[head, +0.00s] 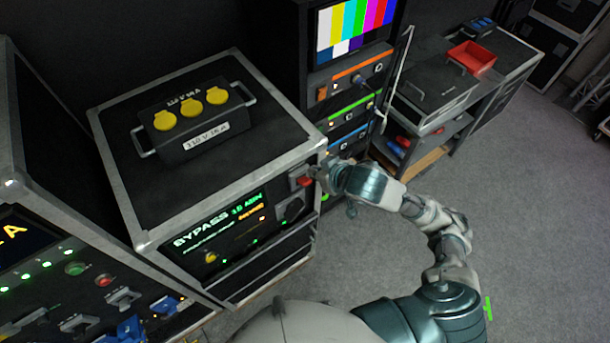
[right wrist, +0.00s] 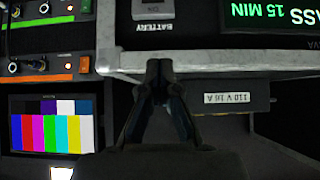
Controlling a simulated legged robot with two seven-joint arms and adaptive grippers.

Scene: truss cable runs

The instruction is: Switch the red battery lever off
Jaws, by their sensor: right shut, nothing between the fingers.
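The red battery lever (head: 305,182) sits on the upper right of the front panel of the black flight case, right of the lit BYPASS display (head: 220,222). My right gripper (head: 318,172) is just right of the lever, near the case's front right corner; I cannot tell whether it touches. In the right wrist view, which is upside down, its fingers (right wrist: 160,68) are together and empty, before the case's metal edge. The grey plate labelled BATTERY (right wrist: 153,12) shows there at the top edge; the red handle is out of that frame. My left gripper is not in view.
A black power box with yellow caps (head: 190,109) stands on the case. A rack with a colour-bar screen (head: 352,32) stands right of it. A bench with a red tray (head: 472,57) is farther back. Another panel with switches (head: 100,280) is at lower left. Floor at right is clear.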

